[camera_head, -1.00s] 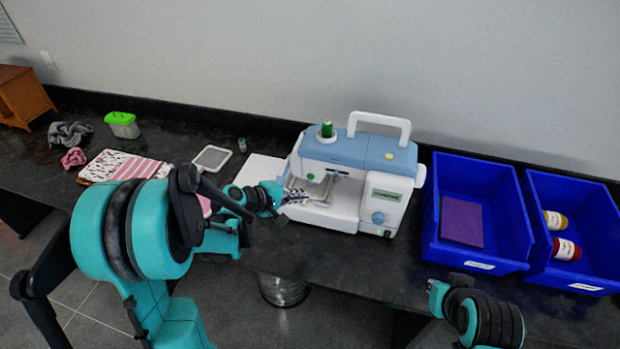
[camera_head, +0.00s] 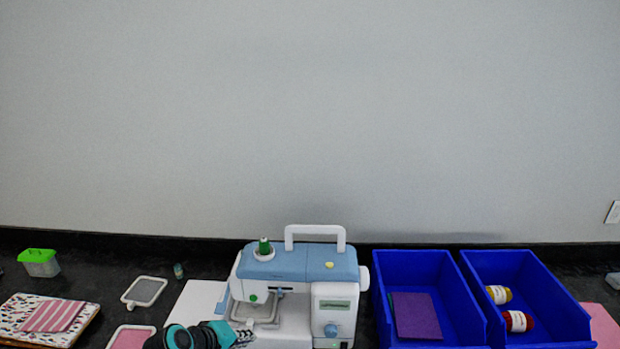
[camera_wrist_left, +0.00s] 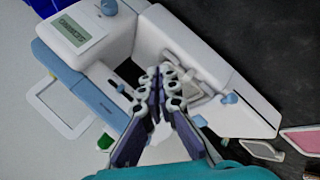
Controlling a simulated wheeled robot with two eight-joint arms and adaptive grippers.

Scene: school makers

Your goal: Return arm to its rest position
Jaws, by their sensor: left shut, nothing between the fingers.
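My left gripper (camera_head: 243,337) shows at the bottom of the head view, just in front of the sewing machine's needle area. In the left wrist view its fingers (camera_wrist_left: 162,80) meet at the tips, shut with nothing between them. The white and blue sewing machine (camera_head: 300,268) stands on the dark counter, with a green thread spool (camera_head: 264,246) on top. The wrist view shows the machine (camera_wrist_left: 105,65) close beyond the fingers; I cannot tell whether they touch it. My right gripper is out of both current views.
Two blue bins (camera_head: 378,300) (camera_head: 577,312) stand right of the machine, one with purple fabric (camera_head: 415,315), the other with yellow (camera_head: 499,294) and red spools (camera_head: 517,321). Left lie a grey framed pad (camera_head: 144,291), folded fabrics (camera_head: 50,317) and a green-lidded box (camera_head: 40,264). A wall rises behind.

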